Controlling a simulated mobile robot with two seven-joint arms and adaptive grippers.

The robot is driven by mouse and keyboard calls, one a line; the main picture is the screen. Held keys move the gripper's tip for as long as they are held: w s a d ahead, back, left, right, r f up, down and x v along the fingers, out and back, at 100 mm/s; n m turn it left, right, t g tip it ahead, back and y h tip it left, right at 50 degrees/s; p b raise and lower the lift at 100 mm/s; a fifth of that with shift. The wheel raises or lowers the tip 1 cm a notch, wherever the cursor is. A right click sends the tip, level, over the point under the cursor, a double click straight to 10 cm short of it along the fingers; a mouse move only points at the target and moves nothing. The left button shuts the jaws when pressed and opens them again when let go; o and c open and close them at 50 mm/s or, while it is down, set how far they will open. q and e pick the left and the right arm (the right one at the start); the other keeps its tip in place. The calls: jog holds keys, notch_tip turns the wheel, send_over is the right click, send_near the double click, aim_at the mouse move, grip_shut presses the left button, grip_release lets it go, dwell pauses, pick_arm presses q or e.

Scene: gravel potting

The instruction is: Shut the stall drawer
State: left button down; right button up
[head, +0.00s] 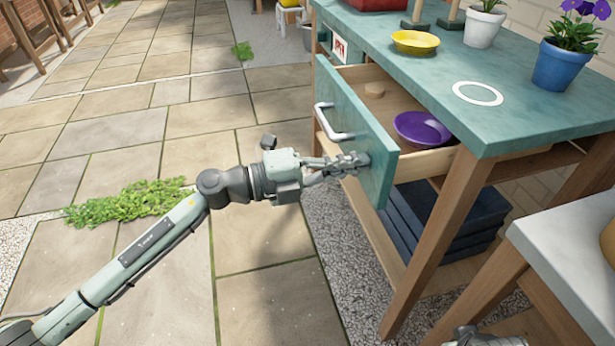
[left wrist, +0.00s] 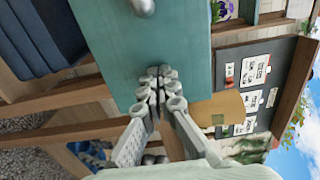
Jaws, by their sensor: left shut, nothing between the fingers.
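The stall drawer (head: 357,133) stands open under the teal stall top, with a teal front and a pale metal handle (head: 332,122). Part of my right gripper may show at the bottom edge, unclear.
The stall top (head: 500,110) bears a yellow bowl (head: 416,42), a white pot (head: 483,27) and a blue pot (head: 559,66). Dark blue trays (head: 440,240) sit on the lower shelf. A white-topped table (head: 570,245) stands at right.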

aim_at(421, 149)
pick_arm(q)
jog(key=p+x, duration=0.2)
jog(key=x, duration=1)
jog(key=shift+w, duration=0.1)
jog(key=shift+w+d, duration=0.2)
jog(key=shift+d, duration=0.25)
pick_arm(e)
notch_tip(421, 149, down, 7)
jog(key=shift+d+r, duration=0.15)
jog(key=shift+r, duration=0.05)
pick_arm(q)
jog(key=shift+d, duration=0.1)
